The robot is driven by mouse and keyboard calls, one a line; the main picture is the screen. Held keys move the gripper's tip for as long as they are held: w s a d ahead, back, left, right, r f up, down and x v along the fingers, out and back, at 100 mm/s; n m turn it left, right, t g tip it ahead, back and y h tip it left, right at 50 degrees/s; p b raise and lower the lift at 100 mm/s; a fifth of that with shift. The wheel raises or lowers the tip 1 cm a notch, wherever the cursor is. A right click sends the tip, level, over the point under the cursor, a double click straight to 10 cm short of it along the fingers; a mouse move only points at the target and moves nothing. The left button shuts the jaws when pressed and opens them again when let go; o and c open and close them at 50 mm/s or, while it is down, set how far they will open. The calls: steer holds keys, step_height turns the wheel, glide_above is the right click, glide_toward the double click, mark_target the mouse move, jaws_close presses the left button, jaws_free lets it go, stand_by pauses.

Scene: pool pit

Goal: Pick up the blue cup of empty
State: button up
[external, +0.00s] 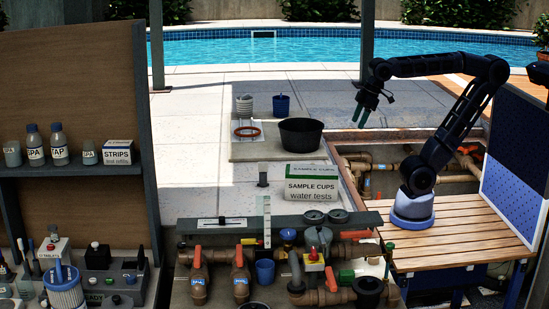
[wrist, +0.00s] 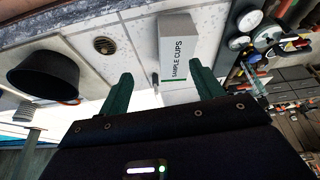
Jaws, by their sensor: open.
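Two blue cups show in the external view. One blue cup (external: 264,272) stands low at the front among the pipes and orange-handled valves. A darker blue cup (external: 282,104) stands at the back on a pale board, right of a stack of white cups. I cannot see whether either cup is empty. My gripper (external: 362,115) hangs in the air right of the black bowl, far from both cups. Its green fingers are apart with nothing between them, also in the wrist view (wrist: 160,76). No blue cup can be made out in the wrist view.
A black bowl (external: 301,134) and a red ring (external: 247,131) lie near the back cup. A sample cups box (external: 312,182) stands behind the grey ledge (external: 205,226). Pipes and valves (external: 240,274) crowd the front cup. A shelf of bottles (external: 60,170) stands left.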

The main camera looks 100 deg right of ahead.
steer(key=w+a+r+n+g, duration=0.1)
steer(key=w+a+r, duration=0.2)
steer(key=w, duration=0.3)
steer(key=w+a+r+n, duration=0.1)
steer(key=w+a+r, duration=0.25)
steer(key=w, duration=0.25)
steer(key=n+g, duration=0.4)
steer(key=n, duration=0.2)
glide_above(265, 266)
steer(key=w+a, duration=0.1)
steer(key=a, duration=0.1)
step_height(265, 266, down, 8)
steer(key=shift+h, duration=0.5)
steer(key=f, duration=2.1)
steer(key=s+f, duration=0.1)
steer(key=f, duration=1)
steer(key=shift+a+f, duration=0.2)
steer(key=shift+a, duration=0.1)
steer(key=shift+c, duration=0.5)
